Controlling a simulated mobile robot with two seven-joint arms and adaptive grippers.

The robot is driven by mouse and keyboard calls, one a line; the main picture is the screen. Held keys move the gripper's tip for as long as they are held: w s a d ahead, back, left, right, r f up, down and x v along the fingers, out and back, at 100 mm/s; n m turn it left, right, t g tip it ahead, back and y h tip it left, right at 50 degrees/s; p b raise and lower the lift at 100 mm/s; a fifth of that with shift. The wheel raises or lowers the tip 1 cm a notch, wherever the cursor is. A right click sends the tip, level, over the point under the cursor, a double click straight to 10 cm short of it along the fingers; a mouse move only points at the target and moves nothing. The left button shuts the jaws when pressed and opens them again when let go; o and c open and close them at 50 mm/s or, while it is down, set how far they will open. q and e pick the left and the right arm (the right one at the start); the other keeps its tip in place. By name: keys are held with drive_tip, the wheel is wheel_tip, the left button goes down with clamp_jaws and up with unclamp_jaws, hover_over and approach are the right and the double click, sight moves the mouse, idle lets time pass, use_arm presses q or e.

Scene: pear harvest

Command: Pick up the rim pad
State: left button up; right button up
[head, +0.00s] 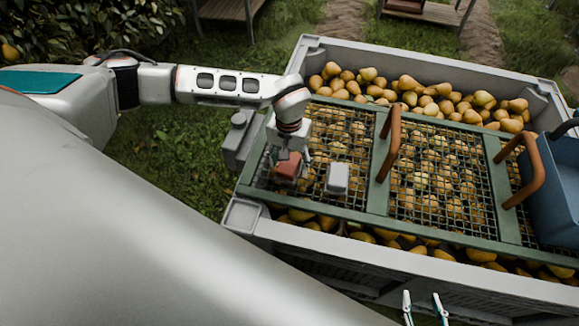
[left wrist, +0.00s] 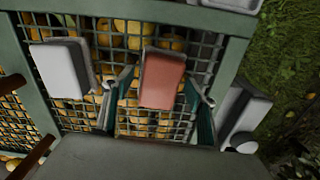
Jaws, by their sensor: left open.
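A brick-red block-shaped pad (head: 288,168) lies on the wire mesh of the green frame, near its left end. A pale grey pad (head: 337,178) lies on the mesh to its right. The frames do not label which is the rim pad. My left gripper (head: 290,160) is over the red pad, pointing down. In the left wrist view the red pad (left wrist: 162,78) lies between the spread fingers, apparently not gripped, and the grey pad (left wrist: 63,68) is left of them. My right gripper (head: 423,308) shows only two separated fingertips at the bottom edge, empty.
The green frame (head: 381,147) lies across a large grey bin (head: 340,46) full of pears. Brown handles (head: 393,140) stand up from the frame. A blue container (head: 555,190) sits at its right end. A grey box (head: 240,135) is just left of the frame.

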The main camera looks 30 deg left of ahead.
use_arm(q)
drive_tip(key=c, duration=1.2)
use_arm(e)
drive_tip(key=shift+s+d+f, duration=0.1)
drive_tip(key=shift+f, duration=0.05)
use_arm(q)
drive_tip(key=shift+r, duration=0.1)
drive_tip(key=shift+w+r, duration=0.1)
drive_tip(key=shift+r, duration=0.45)
wheel_tip(320, 180, up, 12)
drive_tip(key=p, duration=0.2)
wheel_tip(320, 180, up, 7)
hover_over(289, 162)
drive_tip(key=shift+p, duration=0.35)
use_arm(e)
drive_tip(key=shift+s+a+r, duration=0.1)
drive_tip(key=shift+a+r, duration=0.1)
drive_tip(key=shift+r, duration=0.25)
drive_tip(key=shift+s+a+r, duration=0.1)
drive_tip(key=shift+a+r, duration=0.1)
drive_tip(key=shift+r, duration=0.2)
use_arm(q)
drive_tip(key=shift+f, duration=0.1)
